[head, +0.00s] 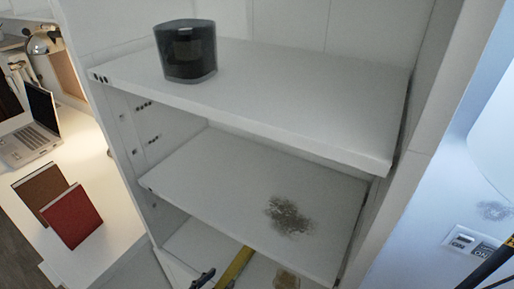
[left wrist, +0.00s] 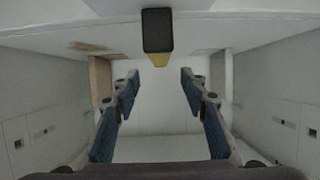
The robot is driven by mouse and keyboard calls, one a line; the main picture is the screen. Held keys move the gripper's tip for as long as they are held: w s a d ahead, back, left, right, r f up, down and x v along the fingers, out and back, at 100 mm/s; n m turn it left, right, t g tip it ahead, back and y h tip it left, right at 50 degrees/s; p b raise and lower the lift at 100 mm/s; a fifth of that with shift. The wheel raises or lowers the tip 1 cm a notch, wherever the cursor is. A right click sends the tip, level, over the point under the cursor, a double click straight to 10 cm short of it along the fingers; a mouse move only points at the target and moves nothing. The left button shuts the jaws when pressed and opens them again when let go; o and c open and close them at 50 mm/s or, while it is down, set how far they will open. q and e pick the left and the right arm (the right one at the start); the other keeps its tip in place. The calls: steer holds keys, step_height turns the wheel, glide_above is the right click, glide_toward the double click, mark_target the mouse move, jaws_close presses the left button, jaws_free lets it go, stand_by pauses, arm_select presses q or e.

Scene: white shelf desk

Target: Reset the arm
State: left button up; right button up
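My left gripper (left wrist: 159,90) is open in the left wrist view, its two blue-padded fingers wide apart with nothing between them. In the head view only a dark part of it (head: 203,278) shows at the bottom edge, by the lower shelf. A yellow and black bar (head: 236,266) shows beside it there. In the left wrist view a black block with a yellow end (left wrist: 157,35) shows above the fingers, apart from them; I cannot tell whether it is the same bar. My right gripper is not seen.
The white shelf unit has a top board (head: 290,90) bearing a dark round container (head: 186,51). The middle board (head: 215,170) has a brown stain (head: 288,215). At left are a laptop (head: 32,132) and a red book (head: 72,216). A wall outlet (head: 470,242) is at right.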

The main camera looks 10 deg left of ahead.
arm_select(q)
steer(key=a+r+n+g+y, duration=0.1)
steer(key=a+r+n+y, duration=0.35)
steer(key=a+y, duration=0.35)
steer(key=s+d+f+m+g+h, duration=0.1)
steer(key=s+d+g+h, duration=0.2)
steer(key=s, duration=0.4)
steer(key=s+d+f+m+g+h, duration=0.1)
steer(key=s+d+m+g, duration=0.15)
steer(key=s+g, duration=0.35)
step_height(320, 180, down, 25)
steer(key=s, duration=0.2)
steer(key=s+a+f+g, duration=0.1)
steer(key=s+a+f, duration=0.2)
steer(key=s+f, duration=1.3)
steer(key=shift+s+f+n+g+y, duration=0.3)
steer(key=shift+s+f+g, duration=0.1)
steer(key=shift+s, duration=0.55)
